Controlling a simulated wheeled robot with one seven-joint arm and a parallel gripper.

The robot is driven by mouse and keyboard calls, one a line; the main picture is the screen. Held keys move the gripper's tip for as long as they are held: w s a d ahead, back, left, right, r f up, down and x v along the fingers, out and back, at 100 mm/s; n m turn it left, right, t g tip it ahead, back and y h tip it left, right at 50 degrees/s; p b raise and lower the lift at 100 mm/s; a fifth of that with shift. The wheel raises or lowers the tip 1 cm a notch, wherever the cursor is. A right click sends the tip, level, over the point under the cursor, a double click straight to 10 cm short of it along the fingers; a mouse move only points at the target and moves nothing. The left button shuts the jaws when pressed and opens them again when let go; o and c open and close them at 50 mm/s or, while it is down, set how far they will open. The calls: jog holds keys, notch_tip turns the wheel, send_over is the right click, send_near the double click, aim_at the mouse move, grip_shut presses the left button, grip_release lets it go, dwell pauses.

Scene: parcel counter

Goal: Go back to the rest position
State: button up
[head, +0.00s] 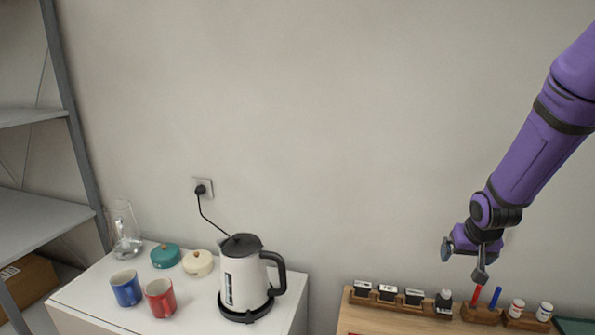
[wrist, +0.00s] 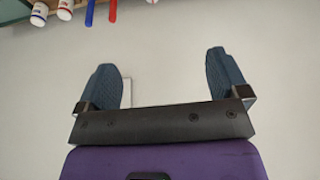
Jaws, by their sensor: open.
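My gripper (wrist: 168,85) is open in the wrist view, its two dark blue fingertips wide apart with only the plain wall between them. In the head view my purple arm comes in from the upper right, and my gripper (head: 465,258) hangs at its end above the wooden counter (head: 372,316). It looks empty. In the head view, part of it overlaps the area just above a red marker (head: 477,295); I cannot tell the exact gap.
A blue marker (head: 495,297), stamps (head: 387,292) and small bottles (head: 516,308) stand along the counter. On the white cabinet at left are a kettle (head: 243,275), blue mug (head: 126,288), red mug (head: 160,297) and glass jug (head: 124,230).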

jog(key=a+v, duration=0.2)
jog(key=v, duration=1)
jog(key=s+a+r+n, duration=0.1)
jog(key=s+a+r, duration=0.1)
jog(key=s+r, duration=0.2)
jog(key=s+a+r+n+y, duration=0.1)
jog(key=s+a+r, duration=0.2)
jog(key=s, duration=0.7)
jog(key=s+a+r, duration=0.3)
jog(key=s+r, duration=0.3)
jog(key=s, duration=0.2)
jog(key=shift+n+t, duration=0.3)
jog(key=shift+n, duration=0.1)
